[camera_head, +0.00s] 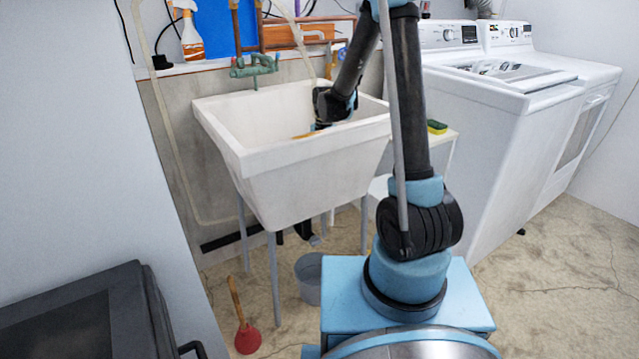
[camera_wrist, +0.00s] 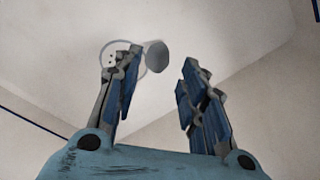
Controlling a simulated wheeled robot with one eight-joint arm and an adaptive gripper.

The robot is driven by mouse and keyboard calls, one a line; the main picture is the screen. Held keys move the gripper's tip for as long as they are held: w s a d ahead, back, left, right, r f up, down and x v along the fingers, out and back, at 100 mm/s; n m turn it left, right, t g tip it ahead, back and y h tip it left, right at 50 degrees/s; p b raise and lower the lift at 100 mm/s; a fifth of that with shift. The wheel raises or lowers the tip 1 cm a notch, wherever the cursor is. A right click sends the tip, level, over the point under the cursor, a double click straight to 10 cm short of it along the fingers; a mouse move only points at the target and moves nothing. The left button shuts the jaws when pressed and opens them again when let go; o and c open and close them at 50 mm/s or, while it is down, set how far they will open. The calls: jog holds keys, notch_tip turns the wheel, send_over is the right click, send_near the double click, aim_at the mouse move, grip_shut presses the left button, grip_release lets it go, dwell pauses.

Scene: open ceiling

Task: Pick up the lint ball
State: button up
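A small round grey thing, which looks like the lint ball (camera_wrist: 157,55), lies on the pale sink floor in the wrist view, beside the drain. My gripper (camera_wrist: 161,66) is open, with its two blue-padded fingers apart and nothing held between them. The grey ball shows beyond the fingertips, nearer the left finger; I cannot tell how far away it is. In the head view my gripper (camera_head: 318,127) reaches down into the white sink (camera_head: 260,158). Its fingertips and the ball are hidden there by the sink's front wall.
The round drain (camera_wrist: 108,54) is partly covered by my left finger. Sink walls rise around my gripper. A green tap (camera_head: 254,66) stands behind the sink, and a sponge (camera_head: 437,127) lies to its right. A bucket (camera_head: 309,278) and a plunger (camera_head: 246,335) stand on the floor.

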jog(key=shift+s+a+f, duration=0.15)
jog(key=shift+s+f, duration=0.05)
jog(key=shift+f, duration=1.15)
jog(key=shift+s+a+f, duration=0.1)
jog(key=shift+s+f, duration=0.1)
jog(key=shift+f, duration=1.15)
jog(key=c, duration=0.5)
